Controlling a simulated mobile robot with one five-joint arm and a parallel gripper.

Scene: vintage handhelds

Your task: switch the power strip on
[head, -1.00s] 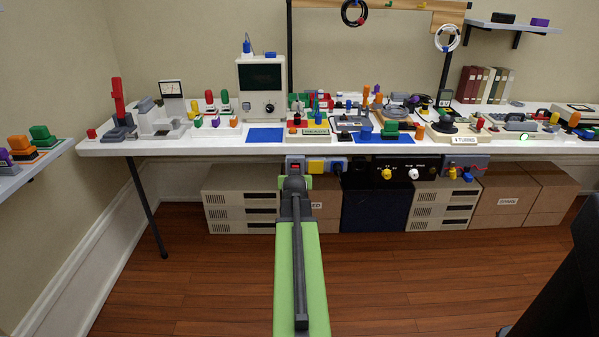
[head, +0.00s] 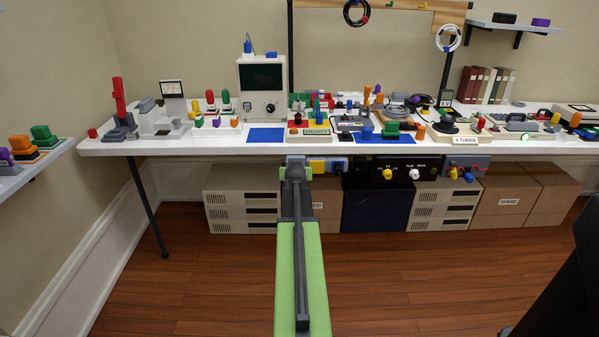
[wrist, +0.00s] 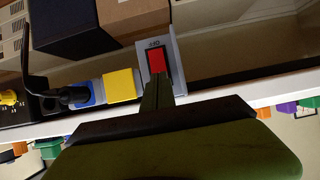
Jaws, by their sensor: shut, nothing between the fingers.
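The power strip (wrist: 184,62) is mounted under the front edge of the white table. In the wrist view its red rocker switch (wrist: 157,61) sits in a dark frame at one end, under a small label. Beside it are a yellow block (wrist: 120,85) and a blue socket with a black plug (wrist: 77,95). My gripper (wrist: 157,84) is shut and empty, its tips at the near edge of the switch; I cannot tell whether they touch it. In the head view my gripper (head: 295,165) hides the switch, while the yellow (head: 316,166) and blue parts show to its right.
The white table (head: 190,148) above is crowded with small devices. A black panel with knobs (head: 405,168) hangs to the right of the strip. Beige cases (head: 240,200) and cardboard boxes (head: 508,195) stand below. The wooden floor (head: 400,270) in front is clear.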

